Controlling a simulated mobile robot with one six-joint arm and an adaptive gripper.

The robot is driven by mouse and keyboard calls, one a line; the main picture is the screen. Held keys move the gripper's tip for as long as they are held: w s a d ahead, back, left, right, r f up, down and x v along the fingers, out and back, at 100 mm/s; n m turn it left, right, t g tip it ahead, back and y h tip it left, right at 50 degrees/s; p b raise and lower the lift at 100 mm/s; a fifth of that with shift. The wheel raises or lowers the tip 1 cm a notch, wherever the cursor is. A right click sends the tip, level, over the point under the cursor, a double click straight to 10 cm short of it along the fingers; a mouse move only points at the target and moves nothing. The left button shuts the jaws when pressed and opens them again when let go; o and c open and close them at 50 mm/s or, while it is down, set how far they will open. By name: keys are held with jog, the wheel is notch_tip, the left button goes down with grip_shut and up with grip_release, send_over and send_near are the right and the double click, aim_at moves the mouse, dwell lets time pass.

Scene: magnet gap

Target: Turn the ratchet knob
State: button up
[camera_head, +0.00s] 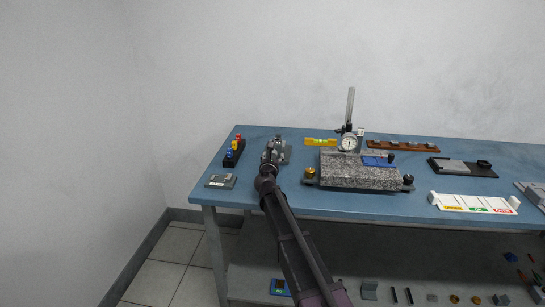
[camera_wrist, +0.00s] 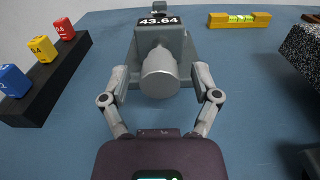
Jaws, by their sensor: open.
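The ratchet knob (camera_wrist: 160,73) is a grey metal cylinder facing me in the wrist view. It sticks out from a grey instrument (camera_wrist: 162,36) whose black display reads 43.64. My gripper (camera_wrist: 160,80) is open, with one finger to the left of the knob and one to the right. I cannot tell whether either finger touches it. In the head view my gripper (camera_head: 270,166) is at the front of the grey instrument (camera_head: 279,149) on the blue bench, and my arm hides the knob there.
A black rack (camera_wrist: 45,85) with blue, yellow and red blocks stands to the left. A yellow level (camera_wrist: 240,19) lies behind right. A granite plate (camera_head: 350,172) with a dial gauge (camera_head: 348,142) stands to the right. A small grey plate (camera_head: 221,181) lies front left.

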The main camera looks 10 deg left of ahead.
jog(key=shift+w, duration=0.15)
grip_shut()
jog(key=shift+m, duration=0.5)
jog(key=m, duration=0.9)
jog(key=shift+m, duration=0.4)
jog(key=m, duration=0.5)
jog(key=shift+r, duration=0.1)
jog(key=m, duration=0.6)
